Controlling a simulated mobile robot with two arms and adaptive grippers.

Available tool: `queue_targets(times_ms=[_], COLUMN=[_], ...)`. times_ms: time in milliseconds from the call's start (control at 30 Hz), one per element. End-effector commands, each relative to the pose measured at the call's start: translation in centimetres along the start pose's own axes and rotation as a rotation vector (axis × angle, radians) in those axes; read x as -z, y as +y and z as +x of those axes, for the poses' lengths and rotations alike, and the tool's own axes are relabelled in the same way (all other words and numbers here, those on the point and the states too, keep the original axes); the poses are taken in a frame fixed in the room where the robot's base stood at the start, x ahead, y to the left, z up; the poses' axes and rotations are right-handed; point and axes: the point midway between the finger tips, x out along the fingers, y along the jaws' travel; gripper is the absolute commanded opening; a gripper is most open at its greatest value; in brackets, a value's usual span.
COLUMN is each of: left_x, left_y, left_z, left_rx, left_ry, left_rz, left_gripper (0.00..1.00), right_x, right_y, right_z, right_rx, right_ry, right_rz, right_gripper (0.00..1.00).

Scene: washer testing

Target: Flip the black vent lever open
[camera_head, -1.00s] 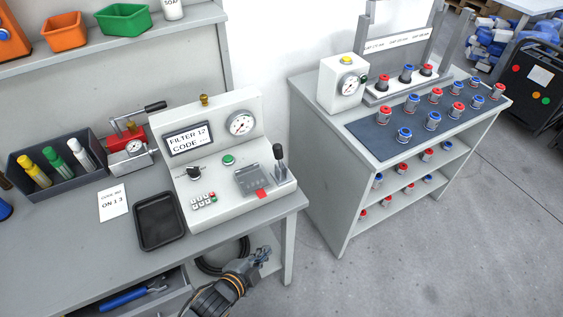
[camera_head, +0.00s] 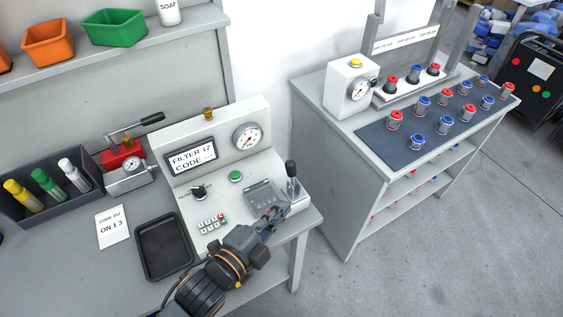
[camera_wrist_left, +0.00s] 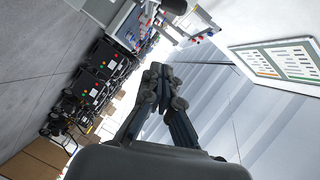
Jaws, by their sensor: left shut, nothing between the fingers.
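The black vent lever (camera_head: 291,170) stands roughly upright at the right end of the white tester (camera_head: 225,143), its dark knob on a thin stem. My left gripper (camera_head: 277,212) is shut and empty. In the head view it is just in front of and to the left of the lever's base, over the front right of the tester. I cannot tell whether it touches the lever. In the left wrist view the closed fingers (camera_wrist_left: 160,72) show, with a dark rounded end at the top edge that looks like the lever's knob (camera_wrist_left: 174,5). My gripper hides part of the tester's front right corner.
A black tray (camera_head: 165,246) lies on the bench left of the tester. A red clamp with a gauge (camera_head: 128,173) and a bin of markers (camera_head: 80,198) are farther left. A second bench with a blue mat (camera_head: 380,138) and several fittings stands at right, across a gap.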

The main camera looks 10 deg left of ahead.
Motion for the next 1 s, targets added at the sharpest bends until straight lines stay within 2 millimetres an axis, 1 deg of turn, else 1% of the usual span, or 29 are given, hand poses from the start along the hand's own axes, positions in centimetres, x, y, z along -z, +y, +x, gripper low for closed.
queue_targets(times_ms=[100, 167, 267, 433, 500, 567, 667, 900, 1000], left_x=[0.1, 0.1, 0.1, 0.1, 0.1, 0.1, 0.2, 0.2, 0.2], left_y=[-0.1, -0.1, -0.1, -0.1, -0.2, -0.2, -0.4, -0.5, -0.4], left_z=[-0.1, -0.1, -0.1, 0.0, 0.3, 0.8, 2.2, 7.4, 9.4], left_rx=[0.002, 0.002, 0.002, 0.002, 0.002, 0.003, 0.004, 0.003, 0.003], left_ry=[0.003, 0.003, 0.002, 0.002, 0.002, 0.001, 0.002, 0.001, 0.002], left_rz=[0.002, 0.002, 0.002, 0.002, 0.001, 0.001, 0.002, 0.001, 0.001], left_gripper=[0.0, 0.0, 0.0, 0.0, 0.0, 0.0, 0.0, 0.0, 0.0], right_x=[0.3, 0.1, -0.8, -3.1, -3.6, -3.6, -3.1, -1.1, -0.9], right_y=[0.0, 0.0, -0.1, 0.2, 0.4, 0.5, 0.6, 0.7, 0.4], right_z=[0.0, 0.0, 0.0, -0.2, -0.3, -0.5, -0.9, -2.1, -2.5], right_rx=[0.0, 0.0, 0.001, -0.002, -0.004, -0.006, -0.007, -0.007, -0.004], right_ry=[0.003, 0.0, -0.013, -0.049, -0.056, -0.056, -0.05, -0.019, -0.018], right_rz=[0.0, 0.0, 0.0, -0.003, -0.004, -0.005, -0.005, -0.004, -0.002], right_gripper=[1.0, 1.0, 1.0, 1.0, 1.0, 1.0, 1.0, 1.0, 1.0])
